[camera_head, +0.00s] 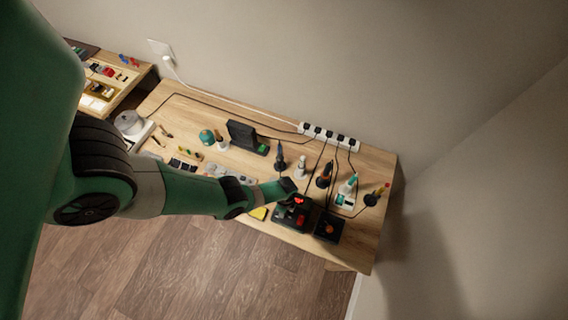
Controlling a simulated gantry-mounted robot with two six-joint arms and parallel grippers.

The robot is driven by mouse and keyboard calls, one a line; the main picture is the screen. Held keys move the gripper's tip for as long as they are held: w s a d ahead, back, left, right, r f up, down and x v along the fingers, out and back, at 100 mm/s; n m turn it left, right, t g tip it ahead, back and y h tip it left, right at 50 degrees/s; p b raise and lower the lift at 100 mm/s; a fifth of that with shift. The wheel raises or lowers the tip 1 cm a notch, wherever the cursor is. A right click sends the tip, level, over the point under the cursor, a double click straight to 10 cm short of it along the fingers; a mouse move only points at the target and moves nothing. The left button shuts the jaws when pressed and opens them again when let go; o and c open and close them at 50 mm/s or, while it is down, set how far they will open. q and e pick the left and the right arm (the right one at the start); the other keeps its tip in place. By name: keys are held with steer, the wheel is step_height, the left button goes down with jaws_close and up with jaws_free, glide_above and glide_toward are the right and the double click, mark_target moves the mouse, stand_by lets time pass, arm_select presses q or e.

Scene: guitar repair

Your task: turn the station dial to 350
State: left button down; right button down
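The station with a lit red display (299,201) is a dark box near the front right of the wooden workbench. My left arm reaches in from the left, and my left gripper (288,187) is at the rear-left corner of this box, over or against it. The gripper's fingers are too small and dark to show whether they are open or shut. The dial and the number on the display cannot be made out. A second dark box with an orange mark (328,229) stands just right of the station. My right gripper is out of view.
A white power strip (329,136) with several black plugs lies along the bench's back edge, its cables running forward. Several upright tools, including an orange-handled one (325,172), stand behind the boxes. A second table (130,75) stands at far left.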

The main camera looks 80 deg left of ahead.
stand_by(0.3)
arm_select(q)
steer(key=c, duration=0.5)
jaws_free()
steer(key=shift+c, duration=0.2)
